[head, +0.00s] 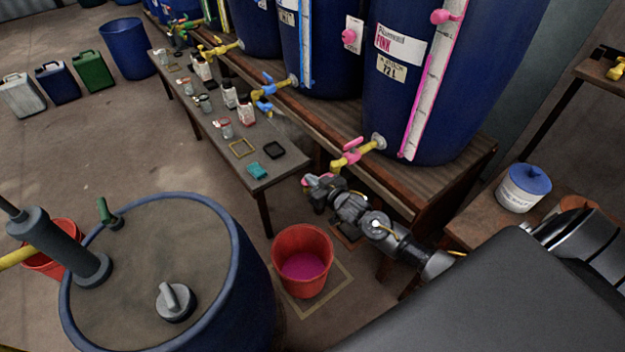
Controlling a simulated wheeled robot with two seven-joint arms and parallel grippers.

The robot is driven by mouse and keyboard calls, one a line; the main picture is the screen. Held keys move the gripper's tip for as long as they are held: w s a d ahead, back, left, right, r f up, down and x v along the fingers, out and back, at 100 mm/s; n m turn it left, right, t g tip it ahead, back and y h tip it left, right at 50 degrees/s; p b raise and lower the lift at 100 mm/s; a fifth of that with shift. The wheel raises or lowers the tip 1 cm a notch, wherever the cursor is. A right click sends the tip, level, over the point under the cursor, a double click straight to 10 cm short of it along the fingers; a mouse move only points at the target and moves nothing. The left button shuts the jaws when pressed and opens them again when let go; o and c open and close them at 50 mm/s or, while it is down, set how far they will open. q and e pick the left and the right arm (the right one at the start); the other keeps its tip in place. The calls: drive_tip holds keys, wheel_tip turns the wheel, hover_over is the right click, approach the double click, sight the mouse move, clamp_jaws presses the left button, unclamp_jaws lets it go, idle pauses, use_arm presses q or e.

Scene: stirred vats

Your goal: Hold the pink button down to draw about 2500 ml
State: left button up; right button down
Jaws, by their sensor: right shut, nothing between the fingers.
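A blue vat (385,95) labelled for pink pigment stands at the upper right, with a pink-edged level gauge. A round pink button (349,36) sits on a white plate left of its label. Another pink knob (445,16) is on the gauge. The vat's yellow tap (345,160) has a pink handle. A red bucket (302,250) on the floor holds pink liquid (303,267). My right gripper (312,182) is shut and empty, just below the tap's spout and well below the button on the plate. The left gripper is out of view.
A narrow bench (285,165) holds small jars, bottles and a teal item (257,170). A large blue drum (250,290) fills the lower left. A white tub with a blue lid (523,187) stands at right. Canisters stand on the floor at upper left.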

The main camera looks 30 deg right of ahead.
idle(0.3)
drive_tip(key=f, duration=0.1)
drive_tip(key=f+b, duration=0.1)
drive_tip(key=f, duration=0.1)
drive_tip(key=shift+s, duration=0.2)
drive_tip(key=shift+s+a+f, duration=0.1)
drive_tip(key=shift+s+a, duration=0.05)
idle(0.4)
wheel_tip(320, 180, up, 5)
drive_tip(key=p, duration=0.4)
drive_tip(key=b+v, duration=0.1)
drive_tip(key=v, duration=0.8)
drive_tip(key=shift+s+d+r, duration=0.2)
drive_tip(key=shift+s+r, duration=0.05)
drive_tip(key=shift+r, duration=0.1)
